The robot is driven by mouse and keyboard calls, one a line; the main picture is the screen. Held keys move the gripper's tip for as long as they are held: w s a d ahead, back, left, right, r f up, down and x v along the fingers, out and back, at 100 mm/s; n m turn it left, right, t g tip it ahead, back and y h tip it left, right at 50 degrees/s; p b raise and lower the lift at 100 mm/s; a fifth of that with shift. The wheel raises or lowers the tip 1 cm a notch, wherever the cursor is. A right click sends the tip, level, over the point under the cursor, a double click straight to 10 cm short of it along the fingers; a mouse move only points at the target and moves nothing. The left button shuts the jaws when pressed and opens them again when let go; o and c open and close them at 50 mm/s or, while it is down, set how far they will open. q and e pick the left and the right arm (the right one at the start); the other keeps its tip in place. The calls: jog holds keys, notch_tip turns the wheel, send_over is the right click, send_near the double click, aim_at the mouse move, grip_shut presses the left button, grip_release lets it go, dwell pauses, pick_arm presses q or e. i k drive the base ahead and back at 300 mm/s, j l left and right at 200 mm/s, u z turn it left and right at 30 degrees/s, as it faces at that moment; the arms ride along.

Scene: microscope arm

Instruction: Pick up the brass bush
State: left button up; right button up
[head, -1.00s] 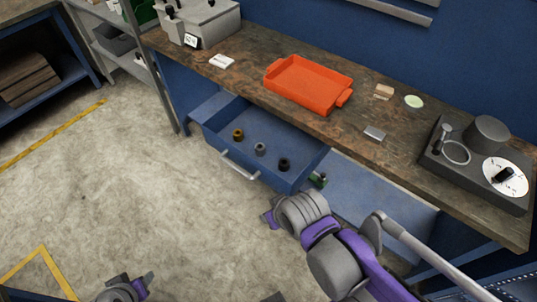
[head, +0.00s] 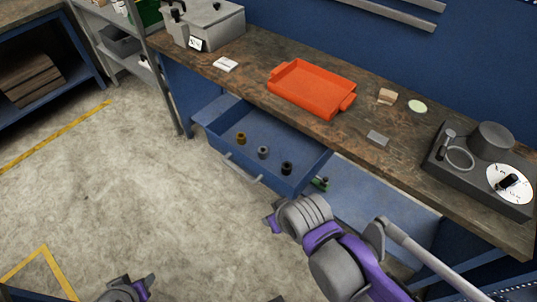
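The brass bush (head: 241,138), a small brown-gold ring, stands in the open blue drawer (head: 310,176) under the bench, at its left end. A grey bush (head: 263,152) and a black bush (head: 287,168) stand to its right in a row. My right gripper (head: 272,220) is in front of the drawer, below and right of the brass bush and apart from it. Its wrist hides much of it, so its opening is unclear. My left gripper (head: 145,285) shows only in part at the bottom edge, far from the drawer; its opening is unclear.
An orange tray (head: 312,88) sits on the bench (head: 225,85) above the drawer. A dark device with a dial (head: 480,170) stands at the right, a grey box (head: 212,25) at the back left. The floor in front is clear.

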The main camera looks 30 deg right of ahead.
aim_at(241, 136)
jog(key=i+l+z, duration=0.55)
jog(key=i+j, duration=0.2)
jog(key=j, duration=0.15)
jog(key=i+j, duration=0.15)
jog(key=j, duration=0.2)
